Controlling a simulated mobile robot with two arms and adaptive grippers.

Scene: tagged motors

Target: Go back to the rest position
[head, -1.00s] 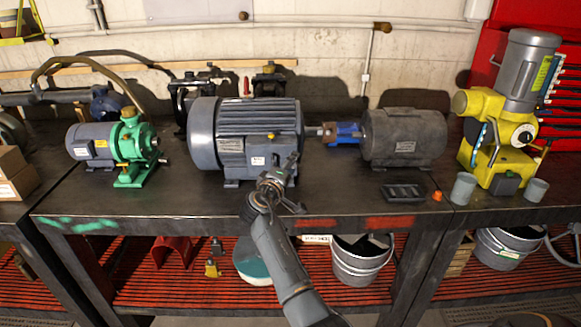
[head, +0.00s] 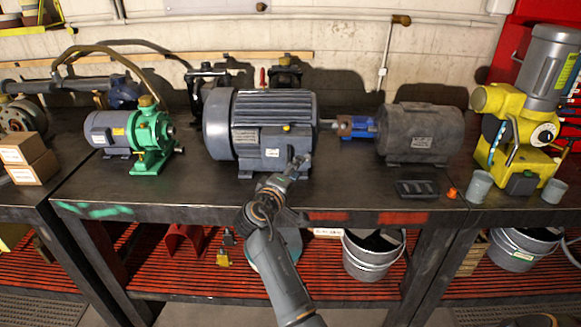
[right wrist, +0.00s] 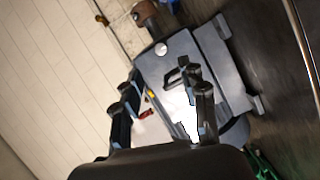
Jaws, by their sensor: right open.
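My right gripper (head: 296,172) is open and empty. It is in front of the large blue-grey motor (head: 275,108), over the bench's front part. In the right wrist view the gripper's fingers (right wrist: 165,92) stand apart, with the motor (right wrist: 217,68) and its white label (right wrist: 178,103) beyond them. No contact with the motor can be made out. My left gripper is not in the head view.
The dark workbench (head: 350,195) also holds a green pump motor (head: 148,132), a dark grey motor (head: 420,133), a black tray (head: 417,189) and a yellow machine (head: 500,103). Cardboard boxes (head: 30,160) sit at left. Buckets (head: 372,258) stand on the red lower shelf.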

